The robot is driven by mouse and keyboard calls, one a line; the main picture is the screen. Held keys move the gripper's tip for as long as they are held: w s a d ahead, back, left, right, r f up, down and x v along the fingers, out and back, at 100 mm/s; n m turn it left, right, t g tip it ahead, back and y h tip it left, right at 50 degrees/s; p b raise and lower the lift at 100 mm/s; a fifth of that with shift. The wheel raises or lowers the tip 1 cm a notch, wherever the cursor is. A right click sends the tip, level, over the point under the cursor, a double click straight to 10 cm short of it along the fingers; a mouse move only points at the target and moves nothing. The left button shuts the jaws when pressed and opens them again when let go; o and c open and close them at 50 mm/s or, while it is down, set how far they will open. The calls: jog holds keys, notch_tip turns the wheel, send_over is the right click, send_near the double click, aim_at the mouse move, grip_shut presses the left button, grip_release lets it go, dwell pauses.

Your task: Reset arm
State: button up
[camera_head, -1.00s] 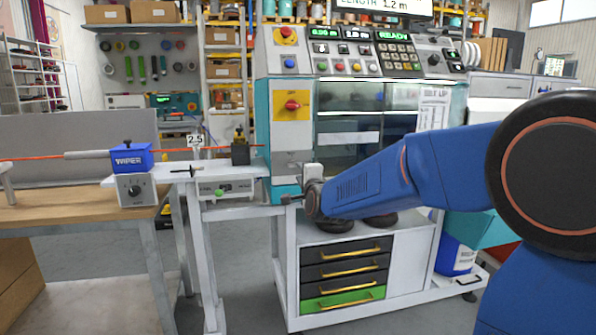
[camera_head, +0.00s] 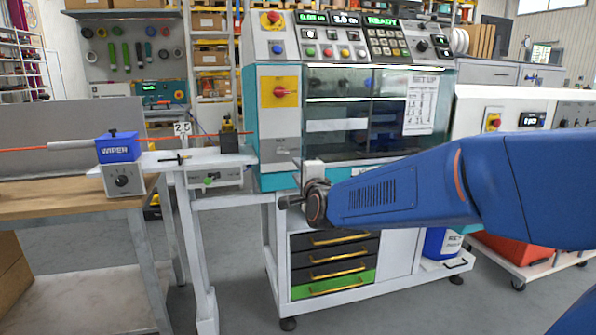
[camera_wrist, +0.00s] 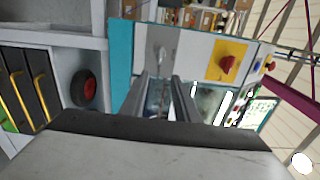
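My blue arm (camera_head: 420,195) reaches in from the right in the head view, in front of the teal and white machine (camera_head: 270,135). My gripper (camera_wrist: 161,76) shows in the wrist view as two grey fingers standing apart, with nothing seen held between them. The fingertips are too small to make out there. In the wrist view, the machine's red knob on a yellow plate (camera_wrist: 228,64) lies to the right of the fingers.
A drawer cabinet (camera_head: 335,262) sits under the machine. A red bin (camera_head: 510,250) stands on a cart at right. Grey floor between bench and machine is partly clear.

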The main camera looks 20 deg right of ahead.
jog(key=s+d+f+n+g, duration=0.2)
jog(key=s+f+n+g, duration=0.2)
jog(key=s, duration=0.9)
jog(key=s+d+f+n+g, duration=0.2)
jog(key=s+f+n+g, duration=0.2)
jog(key=s+f+n, duration=0.4)
jog(key=s+d+f+n+g, duration=0.2)
jog(key=s+f+n+g, duration=0.3)
jog(key=s, duration=1.3)
notch_tip(320, 180, down, 3)
jog(key=shift+s+d+r+n, duration=0.2)
jog(key=shift+d+n, duration=0.1)
jog(key=shift+n, duration=0.3)
jog(key=shift+o, duration=0.4)
jog(key=shift+w, duration=0.15)
